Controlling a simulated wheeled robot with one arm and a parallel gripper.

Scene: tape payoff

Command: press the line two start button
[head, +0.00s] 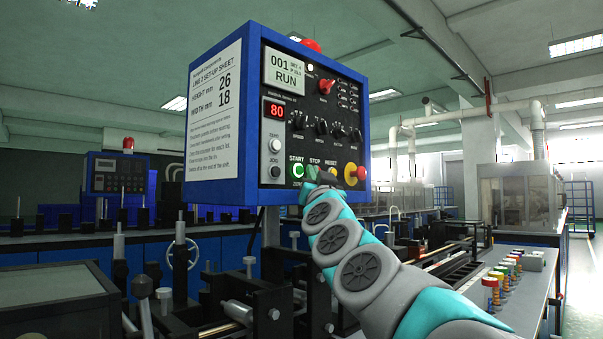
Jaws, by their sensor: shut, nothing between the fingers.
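The blue control box (225,193) stands in the middle of the head view. Its side carries a white sheet (214,110) reading "LINE 2 SET-UP SHEET". The green START button (297,171) is at the lower left of the dark front panel, under its printed label, and is in plain view. My gripper (326,178) is shut and empty in front of the panel's lower edge, to the right of the START button. It partly covers the STOP and RESET buttons. I cannot tell whether it touches the panel.
A yellow and red emergency stop (351,174) sits just right of my gripper. A red knob (326,87) and a display (285,70) reading "RUN" are above. Metal machine parts (240,312) lie below the box. Several coloured-top posts (505,275) stand at right.

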